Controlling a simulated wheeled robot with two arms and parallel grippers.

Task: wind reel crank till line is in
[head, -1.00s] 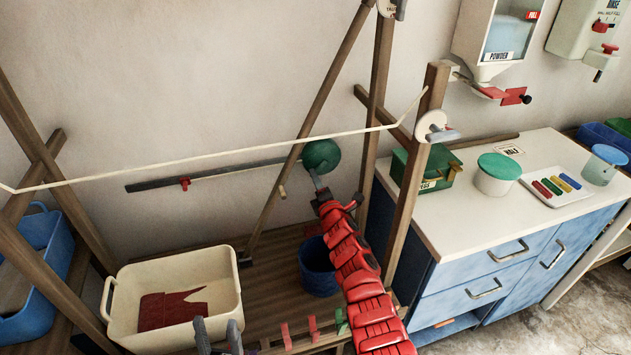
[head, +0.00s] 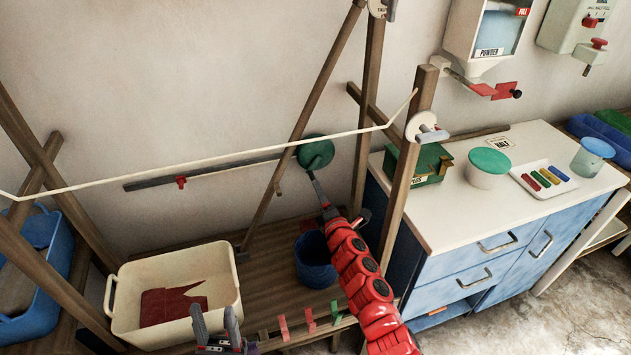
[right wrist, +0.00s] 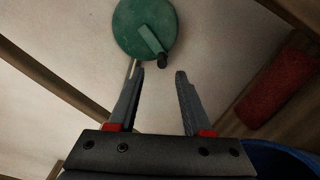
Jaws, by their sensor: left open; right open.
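A green round disc (head: 316,152) is on the wall side, at the right end of a grey bar. In the right wrist view the disc (right wrist: 145,27) carries a short grey-green crank arm (right wrist: 151,40) with a dark knob (right wrist: 162,62) at its end. My right gripper (head: 312,176) is just below the disc in the head view. In the wrist view its fingers (right wrist: 160,73) are open, with the knob near the gap between the tips and nothing gripped. A pale line (head: 230,160) stretches across to the right post. My left gripper (head: 216,318) is open and empty at the bottom.
A white disc with a grey handle (head: 425,127) is on the right wooden post (head: 404,185). A cream tub (head: 125,300) and a blue bucket (head: 315,262) stand on the wooden shelf below. A blue cabinet with a white top (head: 450,223) stands to the right.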

